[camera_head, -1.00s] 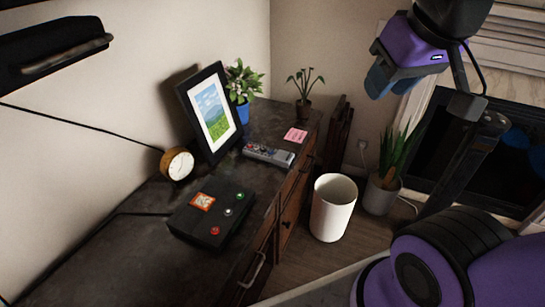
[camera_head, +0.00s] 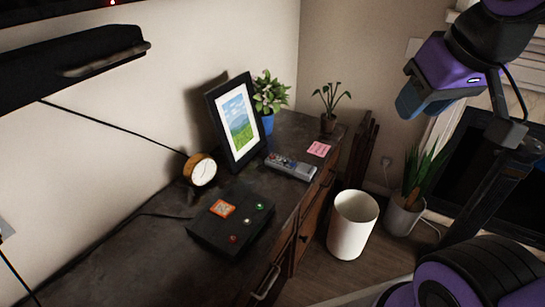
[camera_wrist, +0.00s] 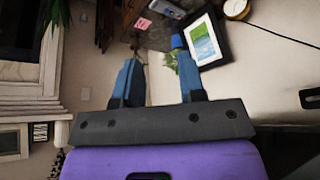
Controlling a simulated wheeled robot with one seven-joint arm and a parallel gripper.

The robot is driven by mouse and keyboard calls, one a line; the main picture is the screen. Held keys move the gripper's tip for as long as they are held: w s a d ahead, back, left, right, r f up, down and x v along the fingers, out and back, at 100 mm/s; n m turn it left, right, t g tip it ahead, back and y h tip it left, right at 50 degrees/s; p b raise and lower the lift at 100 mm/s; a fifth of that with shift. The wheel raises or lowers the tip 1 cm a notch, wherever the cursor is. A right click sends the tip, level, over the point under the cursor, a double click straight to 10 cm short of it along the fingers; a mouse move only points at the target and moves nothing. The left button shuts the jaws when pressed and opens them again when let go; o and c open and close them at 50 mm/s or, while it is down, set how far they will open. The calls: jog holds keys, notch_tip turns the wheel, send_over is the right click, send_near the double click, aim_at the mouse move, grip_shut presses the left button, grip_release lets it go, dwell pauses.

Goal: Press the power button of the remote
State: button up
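The grey remote (camera_head: 290,167) lies on the dark dresser top (camera_head: 110,262), near its front edge, beside the picture frame. Its buttons show as small coloured spots; I cannot tell which is the power button. In the wrist view the remote (camera_wrist: 165,8) is cut off at the top edge. My gripper (camera_head: 420,100) hangs in the air at the upper right in the head view, well apart from the remote. In the wrist view my gripper's (camera_wrist: 158,68) two blue fingers are spread, with nothing between them.
A black box with coloured buttons (camera_head: 231,222), a round clock (camera_head: 203,171), a picture frame (camera_head: 237,122), two plants and a pink note (camera_head: 318,149) are on the dresser. A white bin (camera_head: 352,226) and a potted plant (camera_head: 404,214) stand on the floor beyond it.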

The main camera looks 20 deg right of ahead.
grip_shut()
dwell(1.5)
